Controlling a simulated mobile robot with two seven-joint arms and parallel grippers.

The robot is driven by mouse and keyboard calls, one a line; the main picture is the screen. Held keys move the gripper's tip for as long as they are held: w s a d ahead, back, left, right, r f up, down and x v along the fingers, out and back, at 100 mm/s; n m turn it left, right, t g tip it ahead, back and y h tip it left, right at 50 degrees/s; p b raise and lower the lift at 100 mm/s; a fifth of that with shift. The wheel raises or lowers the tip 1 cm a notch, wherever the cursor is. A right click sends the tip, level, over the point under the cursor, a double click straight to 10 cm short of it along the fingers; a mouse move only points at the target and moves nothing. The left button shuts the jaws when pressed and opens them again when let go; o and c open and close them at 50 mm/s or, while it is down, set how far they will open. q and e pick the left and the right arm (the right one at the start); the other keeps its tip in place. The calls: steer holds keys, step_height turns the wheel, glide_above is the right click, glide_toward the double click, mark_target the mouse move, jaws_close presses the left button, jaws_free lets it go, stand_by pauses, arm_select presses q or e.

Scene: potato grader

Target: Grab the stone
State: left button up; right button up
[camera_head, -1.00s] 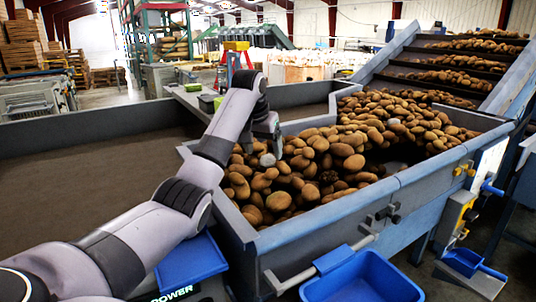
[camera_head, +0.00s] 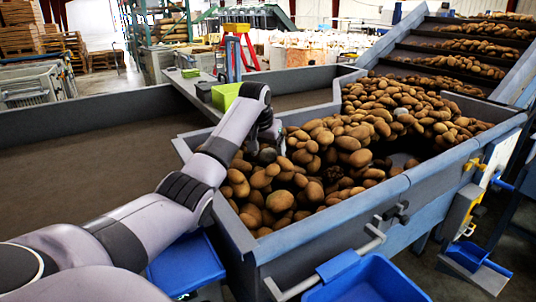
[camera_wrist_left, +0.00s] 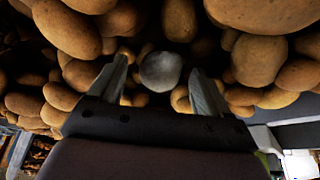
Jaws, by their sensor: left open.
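The stone (camera_wrist_left: 160,71) is a smooth, light grey, roundish lump among brown potatoes in the left wrist view. In the head view the stone (camera_head: 267,155) shows only in part, just below my left gripper (camera_head: 270,143). In the wrist view my left gripper (camera_wrist_left: 161,77) is open, with one finger on each side of the stone and visible gaps between. It holds nothing. Whether the fingertips reach down to the stone's depth is hard to tell. My right gripper is not in view.
Potatoes (camera_head: 347,143) fill the grey metal hopper (camera_head: 335,217) around the stone. A sloped conveyor (camera_head: 450,62) carries more potatoes at the back right. A blue bin (camera_head: 370,280) hangs at the front. A green box (camera_head: 226,96) sits behind my arm.

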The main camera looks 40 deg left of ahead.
arm_select(q)
steer(key=shift+w+f, duration=0.1)
steer(key=shift+f, duration=0.2)
steer(key=c, duration=1.2)
steer(key=shift+r, duration=0.15)
